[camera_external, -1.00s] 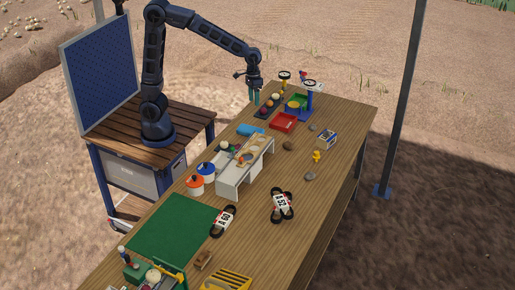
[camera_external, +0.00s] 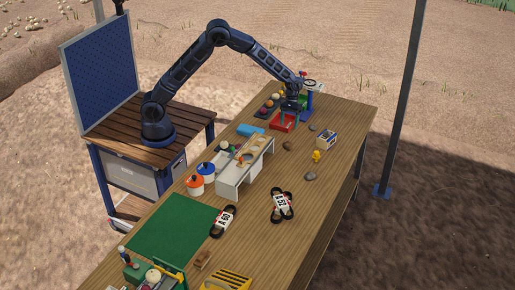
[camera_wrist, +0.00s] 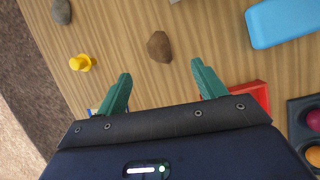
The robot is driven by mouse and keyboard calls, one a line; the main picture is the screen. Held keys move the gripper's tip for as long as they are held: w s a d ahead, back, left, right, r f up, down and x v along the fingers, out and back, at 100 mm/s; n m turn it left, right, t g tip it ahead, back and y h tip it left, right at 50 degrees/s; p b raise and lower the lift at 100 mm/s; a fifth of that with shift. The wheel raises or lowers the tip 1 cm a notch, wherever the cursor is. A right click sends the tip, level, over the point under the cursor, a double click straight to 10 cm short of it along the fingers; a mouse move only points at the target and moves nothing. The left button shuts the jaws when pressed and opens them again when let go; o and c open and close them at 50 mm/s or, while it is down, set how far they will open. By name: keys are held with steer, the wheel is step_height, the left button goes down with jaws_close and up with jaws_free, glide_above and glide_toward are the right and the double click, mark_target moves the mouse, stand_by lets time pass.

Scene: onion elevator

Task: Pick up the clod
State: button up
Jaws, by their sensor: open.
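The clod (camera_wrist: 160,46) is a brown, rough lump lying on the wooden table in the wrist view. It is just beyond my fingertips and roughly centred between them. My gripper (camera_wrist: 161,72) is open with its two green fingers apart and nothing between them.
A yellow figure (camera_wrist: 82,63) and a grey stone (camera_wrist: 62,12) lie left of the clod. A blue box (camera_wrist: 283,22) lies to the right, a red tray (camera_wrist: 250,93) near my right finger.

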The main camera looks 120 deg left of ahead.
mark_target(288, 144)
steer(key=x, duration=0.6)
steer(key=shift+a+f, duration=0.1)
steer(key=shift+a, duration=0.25)
steer(key=shift+w+x, duration=0.15)
steer(key=shift+x, duration=1.2)
steer(key=shift+w+x, duration=0.15)
steer(key=shift+x, duration=1.25)
steer(key=shift+a, duration=0.2)
steer(key=c, duration=1.5)
